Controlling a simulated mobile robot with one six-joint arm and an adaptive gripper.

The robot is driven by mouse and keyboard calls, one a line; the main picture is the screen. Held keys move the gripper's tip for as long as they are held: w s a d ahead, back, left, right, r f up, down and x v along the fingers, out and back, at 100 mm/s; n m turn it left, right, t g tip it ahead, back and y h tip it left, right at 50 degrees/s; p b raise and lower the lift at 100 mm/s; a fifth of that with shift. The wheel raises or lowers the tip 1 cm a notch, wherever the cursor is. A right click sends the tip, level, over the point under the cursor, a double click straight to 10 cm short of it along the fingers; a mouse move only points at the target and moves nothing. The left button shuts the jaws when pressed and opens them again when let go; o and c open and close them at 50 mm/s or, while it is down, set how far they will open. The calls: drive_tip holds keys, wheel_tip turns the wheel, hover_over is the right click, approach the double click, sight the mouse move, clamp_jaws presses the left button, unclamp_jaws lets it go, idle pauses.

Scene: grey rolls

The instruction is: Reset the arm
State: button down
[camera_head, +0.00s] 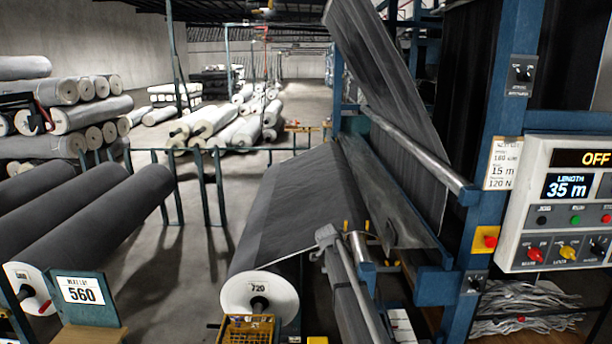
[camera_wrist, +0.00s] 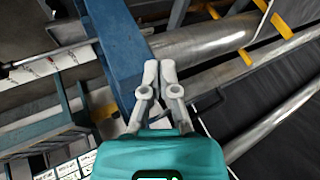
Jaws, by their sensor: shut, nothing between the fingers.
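My gripper (camera_wrist: 160,72) shows in the wrist view, with a teal body and two pale grey fingers. The fingertips are together with nothing between them. Behind the fingertips are a blue steel beam (camera_wrist: 112,50) and a shiny metal roller (camera_wrist: 205,45); I cannot tell how far off they are. I cannot clearly make out my gripper in the head view.
A control panel (camera_head: 577,205) reading OFF and 35 m stands at the right on a blue frame (camera_head: 497,110). Dark rolls (camera_head: 90,225) lie at left. Open floor (camera_head: 195,255) lies between.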

drive_tip(key=s+d+f+n+g+y, duration=0.1)
drive_tip(key=s+n, duration=0.7)
drive_tip(key=s, duration=1.3)
drive_tip(key=s+d+f+n+g+y, duration=0.2)
drive_tip(key=s+n, duration=0.6)
drive_tip(key=s, duration=1.3)
drive_tip(key=f+g+y, duration=0.1)
drive_tip(key=g, duration=0.1)
drive_tip(key=shift+s+n+g+y, duration=0.2)
drive_tip(key=shift+n+g+y, duration=0.1)
drive_tip(key=shift+g, duration=0.1)
